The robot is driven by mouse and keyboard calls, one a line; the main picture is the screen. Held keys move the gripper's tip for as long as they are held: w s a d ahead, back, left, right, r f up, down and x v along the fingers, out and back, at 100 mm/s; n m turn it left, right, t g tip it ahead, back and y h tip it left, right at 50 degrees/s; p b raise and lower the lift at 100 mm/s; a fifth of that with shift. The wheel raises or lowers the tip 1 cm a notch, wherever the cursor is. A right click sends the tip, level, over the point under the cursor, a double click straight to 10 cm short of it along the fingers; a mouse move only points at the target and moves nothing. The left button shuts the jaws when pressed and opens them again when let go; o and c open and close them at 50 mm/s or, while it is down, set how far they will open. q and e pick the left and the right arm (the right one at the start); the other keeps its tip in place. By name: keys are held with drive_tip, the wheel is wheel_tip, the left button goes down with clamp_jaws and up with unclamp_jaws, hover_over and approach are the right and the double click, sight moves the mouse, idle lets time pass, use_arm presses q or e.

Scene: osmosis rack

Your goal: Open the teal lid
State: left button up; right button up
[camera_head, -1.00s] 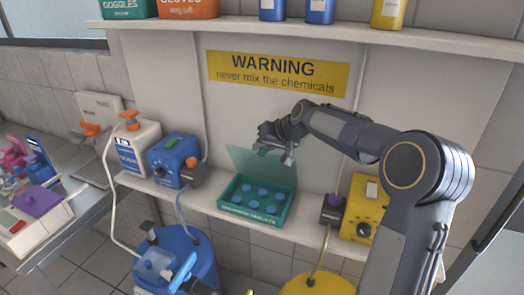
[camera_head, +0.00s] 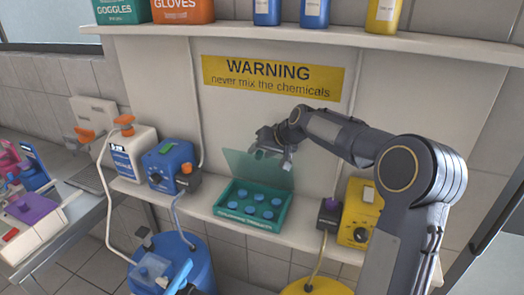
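The teal box (camera_head: 246,221) sits on the lower white shelf with several round blue tablets (camera_head: 250,203) inside. Its see-through teal lid (camera_head: 250,170) stands raised and tilted at the box's back edge, so the tablets are uncovered. My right gripper (camera_head: 270,158) is just above and at the upper edge of the lid, with its arm coming in from the right. Its fingers are small and dark here, and I cannot tell if they touch the lid or how far apart they are. My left gripper is not clearly visible.
A blue pump (camera_head: 168,163) and white canister (camera_head: 130,152) stand left of the box. A yellow pump (camera_head: 359,213) stands right of it. A blue barrel (camera_head: 185,270) is below the shelf. The upper shelf (camera_head: 300,33) overhangs with bottles. Hoses run up the wall.

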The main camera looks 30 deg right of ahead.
drive_tip(key=shift+a+r, duration=0.1)
use_arm(q)
drive_tip(key=shift+f+b, duration=0.8)
use_arm(e)
drive_tip(key=v, duration=0.7)
drive_tip(key=shift+s+r, duration=0.2)
drive_tip(key=shift+s, duration=0.15)
